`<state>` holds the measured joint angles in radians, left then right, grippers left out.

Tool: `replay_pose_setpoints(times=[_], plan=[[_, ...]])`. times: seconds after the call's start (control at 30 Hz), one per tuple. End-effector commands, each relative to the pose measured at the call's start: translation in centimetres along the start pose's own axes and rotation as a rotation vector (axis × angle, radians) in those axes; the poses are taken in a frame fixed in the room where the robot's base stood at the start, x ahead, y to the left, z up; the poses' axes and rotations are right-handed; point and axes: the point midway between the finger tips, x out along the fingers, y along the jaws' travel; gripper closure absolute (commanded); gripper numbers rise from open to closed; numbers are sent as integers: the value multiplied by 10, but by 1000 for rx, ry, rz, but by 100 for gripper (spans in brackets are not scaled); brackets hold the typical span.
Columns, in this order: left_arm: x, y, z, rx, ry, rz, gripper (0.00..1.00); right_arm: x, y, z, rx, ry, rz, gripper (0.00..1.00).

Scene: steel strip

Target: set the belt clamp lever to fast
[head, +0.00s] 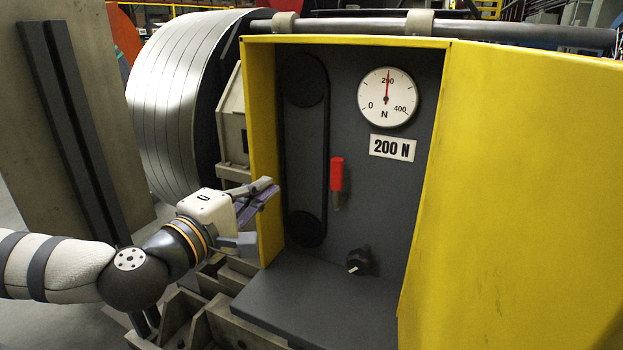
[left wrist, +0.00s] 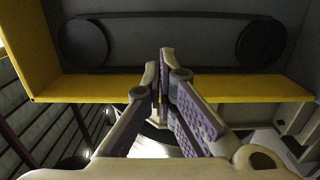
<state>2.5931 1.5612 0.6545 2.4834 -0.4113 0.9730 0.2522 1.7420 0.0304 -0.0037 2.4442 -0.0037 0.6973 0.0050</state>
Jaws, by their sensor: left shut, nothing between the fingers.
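The belt clamp lever appears to be the red handle (head: 337,174), which stands upright on the grey back panel (head: 350,225) inside the yellow housing. My left gripper (head: 268,188) is at the left edge of the housing, to the left of the red handle and apart from it. In the left wrist view the left gripper (left wrist: 166,52) is shut and empty, its fingertips in front of the yellow edge (left wrist: 230,88). The red handle is not in the left wrist view. No fast marking can be read. My right gripper is not in view.
A belt on two pulleys (head: 305,150) runs left of the handle. A dial (head: 388,97) reads about 200, above a 200 N label (head: 392,148). A black knob (head: 358,262) sits low, above a grey ledge (head: 320,300). The yellow right panel (head: 520,190) bounds the opening.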

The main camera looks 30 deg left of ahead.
Motion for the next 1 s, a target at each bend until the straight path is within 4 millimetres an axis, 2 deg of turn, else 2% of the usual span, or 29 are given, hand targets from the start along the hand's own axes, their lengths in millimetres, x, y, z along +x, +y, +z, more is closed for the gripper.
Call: replay_pose_setpoints(times=[0.03, 0.4, 0.5, 0.63, 1.0], plan=[[9, -14, 1, 1, -2, -9, 100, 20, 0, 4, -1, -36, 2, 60], [88, -5, 4, 3, -4, -4, 100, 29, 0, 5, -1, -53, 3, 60], [90, -4, 23, 2, -8, -4, 100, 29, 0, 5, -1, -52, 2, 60], [93, -3, 35, 0, -5, -4, 100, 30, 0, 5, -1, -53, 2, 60], [93, -2, 40, 0, -2, -2, 100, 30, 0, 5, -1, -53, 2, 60]])
